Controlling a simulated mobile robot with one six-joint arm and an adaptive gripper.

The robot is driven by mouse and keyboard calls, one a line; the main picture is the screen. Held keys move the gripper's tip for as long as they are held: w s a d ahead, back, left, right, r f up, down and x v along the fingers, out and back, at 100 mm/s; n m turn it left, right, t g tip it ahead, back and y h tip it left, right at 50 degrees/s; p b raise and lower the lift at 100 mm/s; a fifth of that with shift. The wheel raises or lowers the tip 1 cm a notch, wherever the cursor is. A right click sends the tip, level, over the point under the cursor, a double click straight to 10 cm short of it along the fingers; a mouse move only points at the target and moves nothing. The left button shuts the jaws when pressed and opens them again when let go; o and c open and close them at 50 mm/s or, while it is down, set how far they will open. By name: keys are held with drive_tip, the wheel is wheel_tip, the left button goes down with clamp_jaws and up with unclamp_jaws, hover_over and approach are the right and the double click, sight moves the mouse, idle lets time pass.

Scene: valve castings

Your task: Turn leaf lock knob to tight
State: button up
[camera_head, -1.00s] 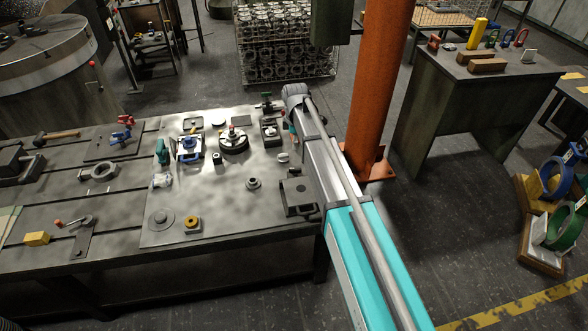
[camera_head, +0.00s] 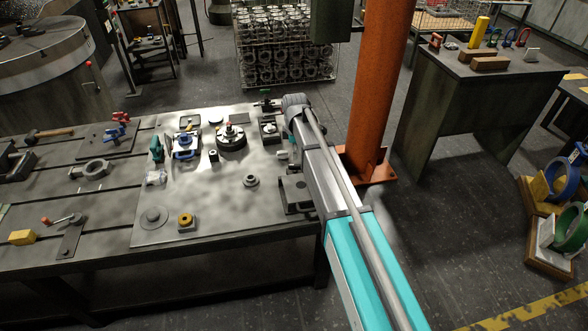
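I cannot tell for sure which part is the leaf lock knob. A yellow round knob (camera_head: 186,219) sits on a small square base near the front of the light plate. A lever with a red end (camera_head: 46,221) lies on a dark plate at the left. A dark round fixture with a red-topped centre (camera_head: 230,138) and a blue-handled fixture (camera_head: 184,145) stand further back. My arm reaches over the plate's right edge, with its far end (camera_head: 294,103) near the back right fixtures. My gripper cannot be made out; the arm hides that area.
The light plate (camera_head: 212,195) has clear room at its middle and front. A dark angled bracket (camera_head: 294,194) stands beside my arm. An orange column (camera_head: 381,90) rises close to the arm's right. A side table (camera_head: 478,110) stands at the right.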

sight(295, 165)
drive_tip(key=shift+f+b, duration=2.95)
drive_tip(key=shift+f, duration=0.3)
clamp_jaws()
drive_tip(key=shift+s+a, duration=0.1)
drive_tip(key=shift+a, duration=0.1)
drive_tip(key=shift+d, duration=0.1)
